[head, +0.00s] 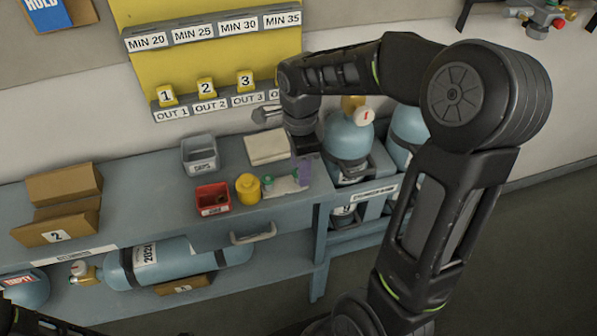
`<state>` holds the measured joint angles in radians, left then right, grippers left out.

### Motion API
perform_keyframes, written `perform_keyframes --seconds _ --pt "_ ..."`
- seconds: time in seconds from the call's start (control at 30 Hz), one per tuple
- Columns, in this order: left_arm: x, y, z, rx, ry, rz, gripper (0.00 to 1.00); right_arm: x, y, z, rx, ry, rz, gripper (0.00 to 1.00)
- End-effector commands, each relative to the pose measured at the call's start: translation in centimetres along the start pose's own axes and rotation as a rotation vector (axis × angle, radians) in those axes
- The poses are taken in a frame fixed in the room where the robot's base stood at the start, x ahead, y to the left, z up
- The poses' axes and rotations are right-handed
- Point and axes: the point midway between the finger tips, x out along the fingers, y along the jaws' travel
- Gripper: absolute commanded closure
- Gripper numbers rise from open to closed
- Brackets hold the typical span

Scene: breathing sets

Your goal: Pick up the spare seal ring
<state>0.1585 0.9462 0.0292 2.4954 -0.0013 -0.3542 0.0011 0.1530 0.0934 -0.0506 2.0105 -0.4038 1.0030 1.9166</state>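I cannot make out a seal ring in the head view. Small green and purple items lie on a pale patch (287,184) of the bench top, beside a yellow round container (248,189); they are too small to name. My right gripper (304,153) points down over the right end of the bench, just behind these items. Its fingertips are small and dark against a purple piece, so I cannot tell whether they are open or shut. Only a dark part of my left arm shows at the bottom left corner; its gripper is out of view.
A red bin (213,199) and a grey bin (199,155) stand left of the yellow container. A cream pad (267,149) lies behind. Brown trays (62,186) are at the left. Blue cylinders (349,137) stand right of the bench; another (185,262) lies on the lower shelf.

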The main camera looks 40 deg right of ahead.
Motion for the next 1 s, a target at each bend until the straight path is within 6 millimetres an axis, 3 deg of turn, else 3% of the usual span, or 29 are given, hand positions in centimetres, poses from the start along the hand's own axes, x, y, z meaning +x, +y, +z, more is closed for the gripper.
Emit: perform_keyframes --seconds 0.53,1.0 --pt "0.00 0.00 0.00 0.000 0.000 0.000 0.64 0.00 0.00 0.00 0.000 0.000 0.000 1.00" --pt "-0.38 0.15 0.00 0.000 0.000 0.000 0.64 -0.42 0.00 -0.01 0.000 0.000 0.000 1.00"
